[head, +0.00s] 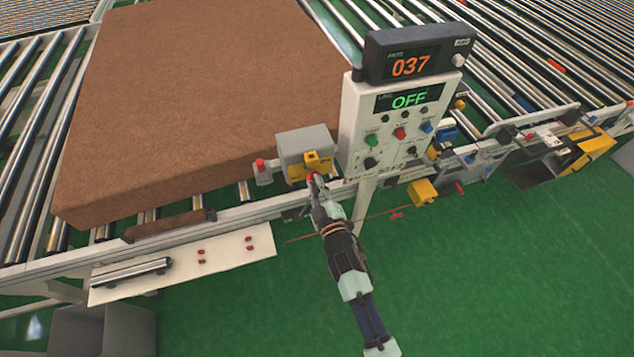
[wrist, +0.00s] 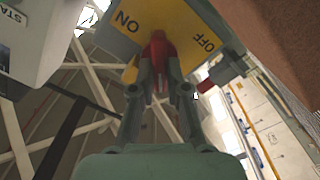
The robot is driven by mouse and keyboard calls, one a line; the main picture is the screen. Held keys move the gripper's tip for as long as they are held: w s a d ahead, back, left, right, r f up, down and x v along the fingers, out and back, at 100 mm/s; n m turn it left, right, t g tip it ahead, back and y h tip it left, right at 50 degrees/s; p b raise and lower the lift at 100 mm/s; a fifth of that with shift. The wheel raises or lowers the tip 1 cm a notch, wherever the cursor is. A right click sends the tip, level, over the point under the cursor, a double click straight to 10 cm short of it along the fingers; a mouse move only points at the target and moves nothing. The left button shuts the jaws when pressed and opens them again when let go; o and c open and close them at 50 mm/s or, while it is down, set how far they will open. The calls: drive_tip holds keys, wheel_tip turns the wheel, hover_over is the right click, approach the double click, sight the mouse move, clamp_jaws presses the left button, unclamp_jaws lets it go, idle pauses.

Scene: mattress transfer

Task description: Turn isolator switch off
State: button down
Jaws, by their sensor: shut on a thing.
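The isolator switch has a red handle (wrist: 157,50) on a yellow plate (wrist: 170,18) marked ON and OFF, which fills the top of the wrist view. In the head view the grey switch box (head: 306,143) with its yellow part (head: 312,160) stands at the conveyor's front edge. My gripper (wrist: 158,75) is shut on the red handle, with one finger on each side. In the head view my gripper (head: 316,184) reaches the box from below, and its fingers partly hide the handle. The handle's exact angle between ON and OFF is hard to tell.
A control panel (head: 352,120) with several buttons stands just right of the box; its line display (head: 409,99) reads OFF. A red button (head: 260,164) sits left of the box. A large brown mattress (head: 200,85) lies on the rollers behind. Green floor (head: 480,290) is open in front.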

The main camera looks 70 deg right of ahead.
drive_tip(key=n+p, duration=0.1)
drive_tip(key=n, duration=0.8)
drive_tip(key=shift+f, duration=0.2)
drive_tip(key=shift+n, duration=0.3)
drive_tip(key=c, duration=1.2)
unclamp_jaws()
drive_tip(key=shift+a, duration=0.1)
drive_tip(key=shift+o, duration=0.2)
drive_tip(key=v, duration=1.2)
